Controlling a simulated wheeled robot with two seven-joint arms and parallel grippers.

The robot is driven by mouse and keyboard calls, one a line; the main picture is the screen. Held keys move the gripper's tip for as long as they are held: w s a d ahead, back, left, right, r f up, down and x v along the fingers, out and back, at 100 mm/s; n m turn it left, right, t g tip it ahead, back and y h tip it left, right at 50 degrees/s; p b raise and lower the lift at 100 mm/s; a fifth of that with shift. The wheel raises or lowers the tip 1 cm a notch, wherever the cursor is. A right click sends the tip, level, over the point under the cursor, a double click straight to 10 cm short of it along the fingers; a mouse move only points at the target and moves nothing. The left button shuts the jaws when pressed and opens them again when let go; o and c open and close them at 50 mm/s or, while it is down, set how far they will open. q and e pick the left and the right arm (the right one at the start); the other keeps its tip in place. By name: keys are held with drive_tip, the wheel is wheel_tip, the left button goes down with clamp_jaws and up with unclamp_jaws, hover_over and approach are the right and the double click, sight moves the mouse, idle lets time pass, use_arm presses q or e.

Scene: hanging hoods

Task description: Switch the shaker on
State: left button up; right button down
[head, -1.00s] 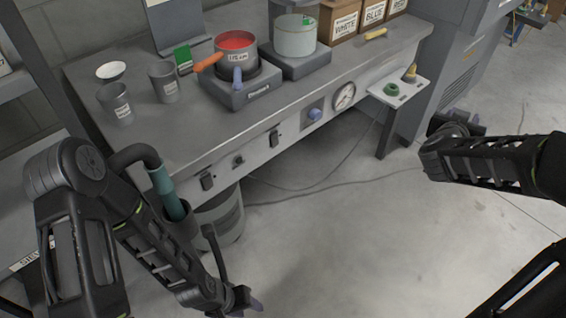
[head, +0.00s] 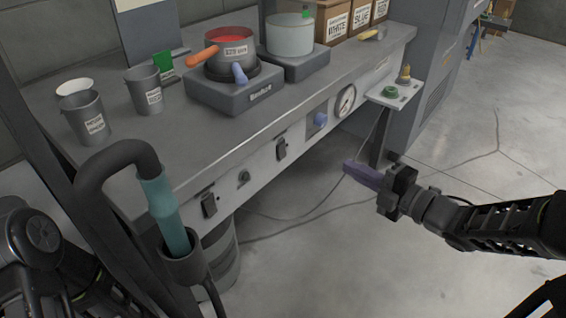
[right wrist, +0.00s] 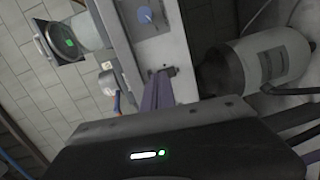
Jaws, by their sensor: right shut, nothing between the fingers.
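I cannot tell which device is the shaker. The bench's front panel carries a black rocker switch (head: 209,205) at the left and another rocker switch (head: 281,149) farther right. A small dark knob (head: 244,177) sits between them, and a blue knob (head: 318,118) and a round gauge (head: 345,102) lie farther right. My right gripper (head: 347,166) is shut and empty, its purple fingers pointing left in front of the bench. In the right wrist view its fingers (right wrist: 158,88) point up toward the panel, near a small dark fitting; the blue knob (right wrist: 145,14) shows beyond. My left gripper is out of view.
A red-filled pot (head: 231,52) and a pale pot (head: 290,36) stand on grey units on the bench (head: 205,140). A teal-handled tool (head: 165,212) hangs at the bench's left front. A small shelf (head: 394,94) juts out at right.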

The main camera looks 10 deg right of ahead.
sight(284, 156)
drive_tip(key=shift+s+a+f+n+g+y, duration=0.3)
drive_tip(key=shift+s+a+n+g, duration=0.15)
drive_tip(key=shift+a+n, duration=0.15)
drive_tip(key=shift+s+a+f+n+g+y, duration=0.25)
drive_tip(key=shift+s+a+n+g+y, duration=0.1)
drive_tip(key=shift+s+a+n, duration=0.25)
drive_tip(key=shift+w+a, duration=0.1)
drive_tip(key=shift+w, duration=0.1)
drive_tip(key=b+x, duration=0.3)
drive_tip(key=x, duration=1)
drive_tip(key=shift+w+f, duration=0.15)
drive_tip(key=shift+w+a+b, duration=0.25)
drive_tip(key=shift+b, duration=0.05)
